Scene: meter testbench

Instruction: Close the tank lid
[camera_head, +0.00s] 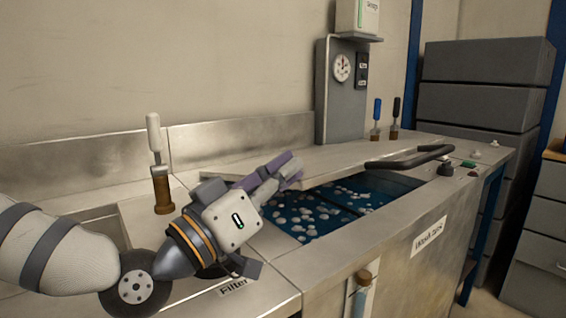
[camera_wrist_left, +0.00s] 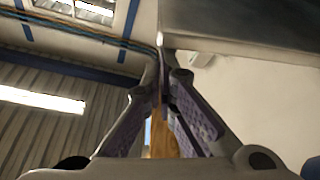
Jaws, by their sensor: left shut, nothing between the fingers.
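The tank lid (camera_head: 330,151) is a flat metal panel with a dark bar handle (camera_head: 410,157) at its right front. It is tilted partly open over the tank (camera_head: 315,212), which holds blue liquid with white floating balls. My left gripper (camera_head: 292,172) is shut and empty at the left part of the lid's front edge, over the tank opening. Whether it touches the lid I cannot tell. In the left wrist view the closed fingers (camera_wrist_left: 163,100) point up beside a grey panel edge (camera_wrist_left: 240,32), which appears to be the lid. My right gripper is not in view.
A white-handled valve (camera_head: 160,165) stands at the left on the bench. Blue and black handled levers (camera_head: 377,118) stand behind the lid, near a gauge column (camera_head: 341,95). Knobs (camera_head: 446,168) sit at the right end. Dark crates (camera_head: 480,100) are stacked behind.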

